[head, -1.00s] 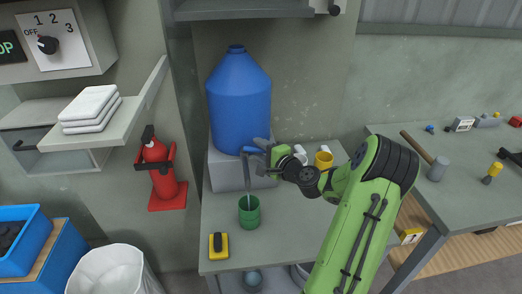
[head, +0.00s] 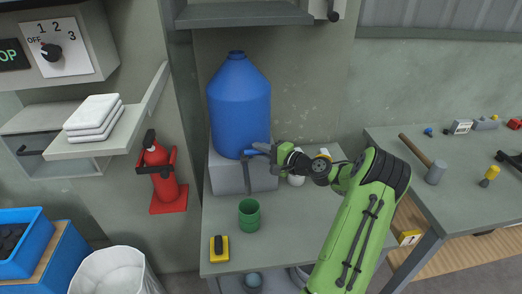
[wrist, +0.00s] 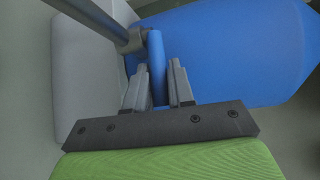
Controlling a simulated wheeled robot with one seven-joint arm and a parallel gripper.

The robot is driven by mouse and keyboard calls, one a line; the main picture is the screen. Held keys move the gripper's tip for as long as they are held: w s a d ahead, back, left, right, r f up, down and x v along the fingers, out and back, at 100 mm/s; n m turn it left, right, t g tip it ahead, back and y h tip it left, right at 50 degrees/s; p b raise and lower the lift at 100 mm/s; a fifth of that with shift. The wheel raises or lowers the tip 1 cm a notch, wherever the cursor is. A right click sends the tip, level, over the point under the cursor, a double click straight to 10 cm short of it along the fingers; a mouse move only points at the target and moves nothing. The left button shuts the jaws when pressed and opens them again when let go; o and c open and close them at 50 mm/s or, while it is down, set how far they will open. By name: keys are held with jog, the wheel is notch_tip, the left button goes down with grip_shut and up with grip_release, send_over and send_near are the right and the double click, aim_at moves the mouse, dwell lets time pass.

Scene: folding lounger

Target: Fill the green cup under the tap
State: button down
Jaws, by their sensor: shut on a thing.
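The green cup (head: 249,214) stands upright on the grey bench, under the spout of the tap (head: 248,180). The spout hangs down from the front of the blue water jug (head: 238,105). No stream shows between spout and cup now, and the water level in the cup cannot be made out. My gripper (head: 264,150) is at the tap, above and right of the cup. In the wrist view my gripper (wrist: 158,88) is shut on the blue tap handle (wrist: 156,65), with one finger on each side of it.
The jug sits on a grey block (head: 229,176). A yellow and black sponge-like item (head: 219,248) lies left of the cup. Partly hidden cups, one white (head: 296,181), stand behind my arm.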

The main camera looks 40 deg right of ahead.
dwell(0.3)
jog(key=c, duration=1.1)
grip_release()
jog(key=p+v, duration=0.1)
jog(key=v, duration=1.4)
jog(key=shift+s+d, duration=0.2)
jog(key=shift+s, duration=0.1)
